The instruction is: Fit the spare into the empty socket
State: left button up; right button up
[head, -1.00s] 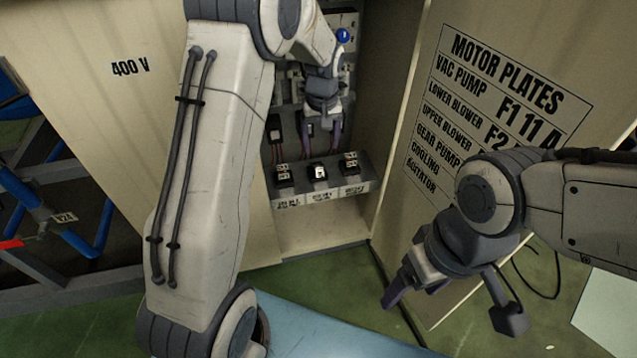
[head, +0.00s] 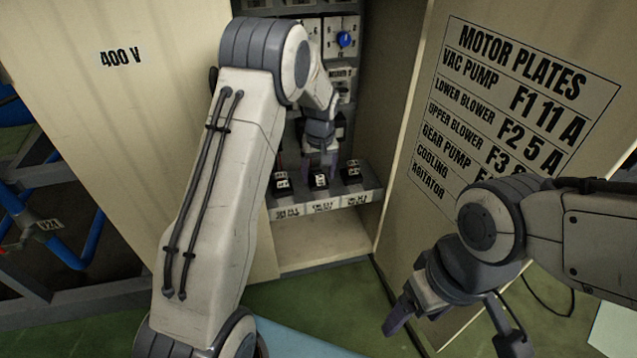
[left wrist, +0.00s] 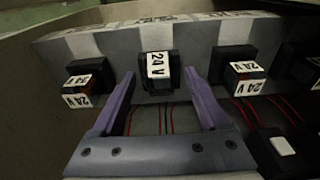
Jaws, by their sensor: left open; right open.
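Three small black plug-in modules with white labels stand in a row on a grey shelf (head: 375,197) in the cabinet. The middle module (head: 319,181) shows in the left wrist view (left wrist: 158,72), labelled 24 V. My left gripper (head: 320,163) is open just above and behind it in the head view. In the left wrist view its purple fingers (left wrist: 160,90) stand either side of the middle module, with gaps; contact is not visible. The left module (head: 281,182) and right module (head: 351,171) flank it. The empty socket cannot be made out; my left arm hides part of the cabinet. My right gripper (head: 455,326) is open and empty outside the cabinet.
A panel with a blue knob (head: 344,40) sits higher in the cabinet. A motor plates sign (head: 515,100) is on the right door. Red wires (left wrist: 165,120) run near the modules. The cabinet's side walls leave a narrow opening.

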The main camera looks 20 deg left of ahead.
pick_arm(q)
grip_shut()
